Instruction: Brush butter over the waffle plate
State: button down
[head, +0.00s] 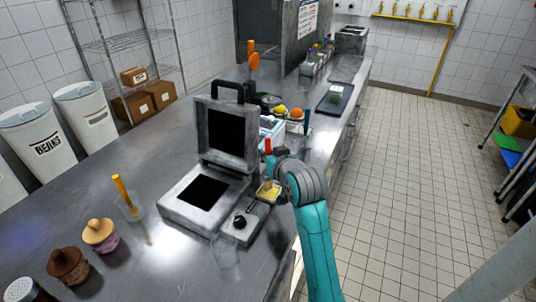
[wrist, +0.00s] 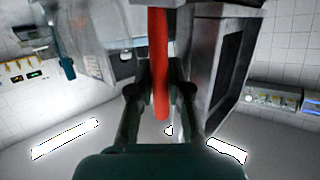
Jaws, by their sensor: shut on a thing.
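The waffle iron (head: 178,212) stands open on the steel counter, its lid (head: 228,155) upright. The dark lower plate (head: 203,192) faces up and looks bare. My gripper (wrist: 160,92) is shut on a red handle (wrist: 160,55), which I take to be the butter brush. In the head view the handle's red tip (head: 268,146) shows beside my wrist; the bristle end is hidden. A small dish of yellow butter (head: 268,190) sits just right of the iron, below my gripper. The iron's lid (wrist: 222,60) also shows close beside my gripper in the wrist view.
A control box with a black knob (head: 239,223) is at the iron's front right. A clear cup with a yellow stick (head: 124,195) stands to its left, with lidded jars (head: 100,234) nearer. Fruit (head: 296,114) and containers stand behind.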

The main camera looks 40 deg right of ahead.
jog(key=shift+f, duration=0.45)
dwell(0.8)
jog(key=shift+r, duration=3.55)
jog(key=shift+f, duration=3.5)
